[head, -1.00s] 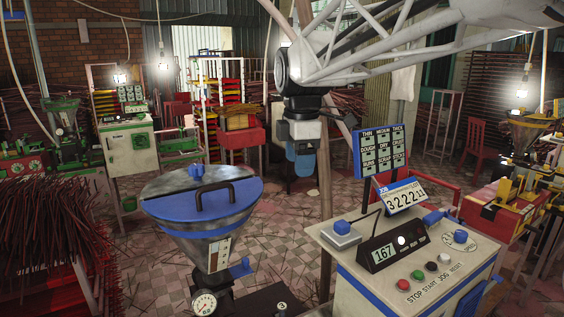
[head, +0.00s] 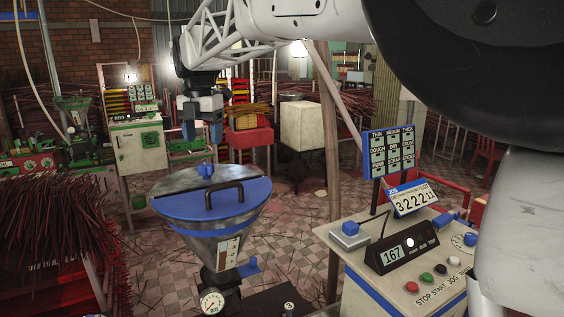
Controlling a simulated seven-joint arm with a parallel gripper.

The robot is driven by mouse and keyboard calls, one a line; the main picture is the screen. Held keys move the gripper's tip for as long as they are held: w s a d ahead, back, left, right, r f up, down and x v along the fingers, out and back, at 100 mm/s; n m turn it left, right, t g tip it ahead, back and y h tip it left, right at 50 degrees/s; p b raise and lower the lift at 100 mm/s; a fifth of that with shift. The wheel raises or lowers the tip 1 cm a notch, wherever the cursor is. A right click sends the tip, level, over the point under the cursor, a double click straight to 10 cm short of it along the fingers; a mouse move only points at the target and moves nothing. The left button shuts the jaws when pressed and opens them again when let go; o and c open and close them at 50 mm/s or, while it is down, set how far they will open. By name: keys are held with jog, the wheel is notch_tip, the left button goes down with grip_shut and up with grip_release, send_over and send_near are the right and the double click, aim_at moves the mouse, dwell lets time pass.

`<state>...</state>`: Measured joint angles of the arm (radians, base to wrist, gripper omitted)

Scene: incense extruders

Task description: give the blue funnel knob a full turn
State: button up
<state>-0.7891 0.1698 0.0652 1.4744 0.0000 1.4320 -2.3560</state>
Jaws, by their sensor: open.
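The funnel (head: 185,238) is a grey metal cone with a blue lid (head: 172,207). A small blue knob (head: 206,171) stands on top of the lid near its back, and a dark arched handle (head: 224,194) is in front of it. My gripper (head: 203,135) hangs above the knob and looks a little farther back in the head view. Its blue fingers point down and are apart from the knob. It is open and holds nothing that I can see. A second blue part (head: 249,267) sticks out low on the funnel's right side.
The control desk (head: 352,287) with buttons and displays stands at the right. A signboard (head: 391,152) rises behind it. Red incense sticks (head: 50,240) fill the left side. A wooden post (head: 330,150) stands right of the funnel. My arm crosses the top and right.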

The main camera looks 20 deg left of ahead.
aim_at(207, 164)
jog(key=shift+f, duration=0.1)
jog(key=shift+f, duration=3.8)
jog(key=c, duration=0.9)
jog(key=shift+d+m, duration=0.1)
jog(key=shift+m, duration=0.4)
